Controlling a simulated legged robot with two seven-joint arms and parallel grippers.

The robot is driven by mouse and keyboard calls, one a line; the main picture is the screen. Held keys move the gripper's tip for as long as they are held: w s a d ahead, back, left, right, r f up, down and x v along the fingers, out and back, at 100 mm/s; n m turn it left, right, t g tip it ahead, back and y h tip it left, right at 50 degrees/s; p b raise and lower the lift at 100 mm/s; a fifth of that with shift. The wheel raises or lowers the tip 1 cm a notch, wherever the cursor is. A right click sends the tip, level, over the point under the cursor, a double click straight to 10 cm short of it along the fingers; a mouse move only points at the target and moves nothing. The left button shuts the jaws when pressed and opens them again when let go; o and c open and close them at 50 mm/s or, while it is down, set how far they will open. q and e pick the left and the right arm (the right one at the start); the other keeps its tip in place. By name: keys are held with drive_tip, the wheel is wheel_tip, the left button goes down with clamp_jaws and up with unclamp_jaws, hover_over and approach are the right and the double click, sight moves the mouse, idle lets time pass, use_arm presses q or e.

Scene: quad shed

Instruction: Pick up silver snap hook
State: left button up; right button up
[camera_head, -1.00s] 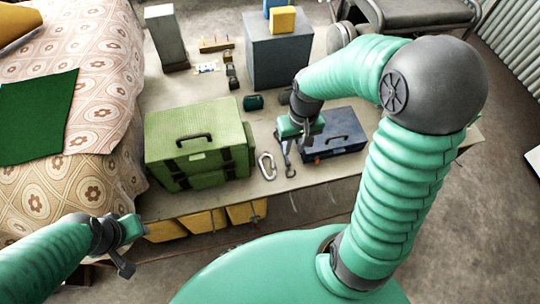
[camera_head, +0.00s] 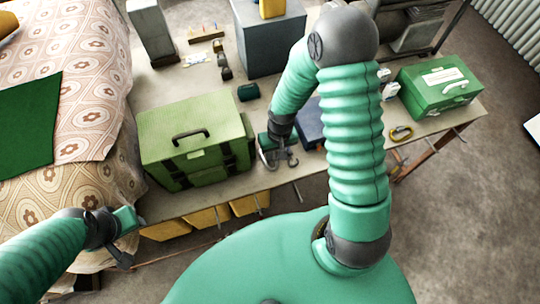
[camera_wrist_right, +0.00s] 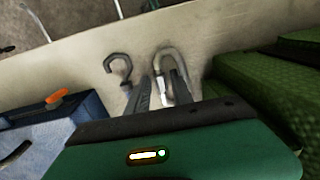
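The silver snap hook (camera_wrist_right: 161,58), an oblong loop with a pale gate, lies on the bench near its front edge. In the head view it is mostly hidden by my right gripper (camera_head: 272,156). In the wrist view the right gripper (camera_wrist_right: 163,92) is open, its two dark fingers pointing at the snap hook. One long side of the loop shows between the fingertips; I cannot tell whether they touch it. A darker grey open hook (camera_wrist_right: 120,68) lies beside it, also visible in the head view (camera_head: 292,161). My left gripper (camera_head: 128,240) hangs off the bench front; its fingers are unclear.
A light green case (camera_head: 190,125) stands close left of the right gripper. A blue toolbox (camera_head: 309,122) stands close right, partly behind my arm. A grey cabinet (camera_head: 268,45) stands behind.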

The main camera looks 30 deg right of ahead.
drive_tip(key=shift+a, duration=0.1)
clamp_jaws()
drive_tip(key=shift+r, duration=0.1)
